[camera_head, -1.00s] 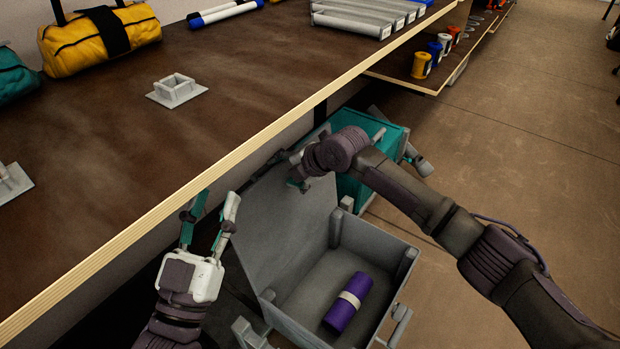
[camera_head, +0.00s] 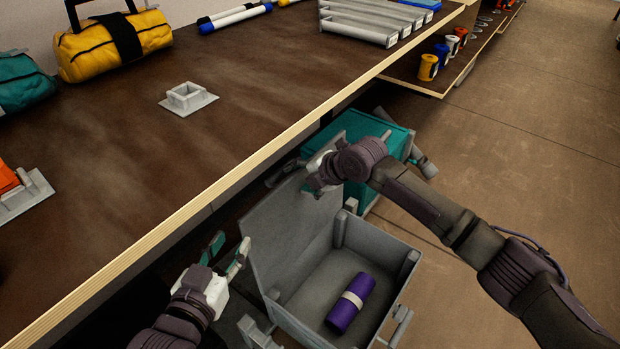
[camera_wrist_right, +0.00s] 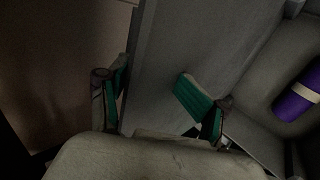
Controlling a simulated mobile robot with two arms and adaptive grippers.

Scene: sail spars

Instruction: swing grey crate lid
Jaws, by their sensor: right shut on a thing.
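The grey crate (camera_head: 375,236) stands on the floor below the bench front. Its grey lid (camera_head: 290,235) is raised, standing roughly upright along the crate's left side. My right gripper (camera_head: 318,182) is shut on the lid's upper far part. In the right wrist view its green-padded fingers (camera_wrist_right: 155,100) lie on either side of the lid panel (camera_wrist_right: 170,55). A purple roll with a pale band (camera_head: 350,302) lies inside the crate; it also shows in the right wrist view (camera_wrist_right: 298,95). My left gripper (camera_head: 226,252) is open and empty, just left of the lid, below the bench edge.
A teal crate (camera_head: 372,160) stands just beyond the grey one. The brown bench (camera_head: 150,130) carries a yellow bag (camera_head: 115,45), a teal bag (camera_head: 22,82), a grey socket (camera_head: 188,97) and grey trays (camera_head: 370,25). Floor to the right (camera_head: 540,170) is clear.

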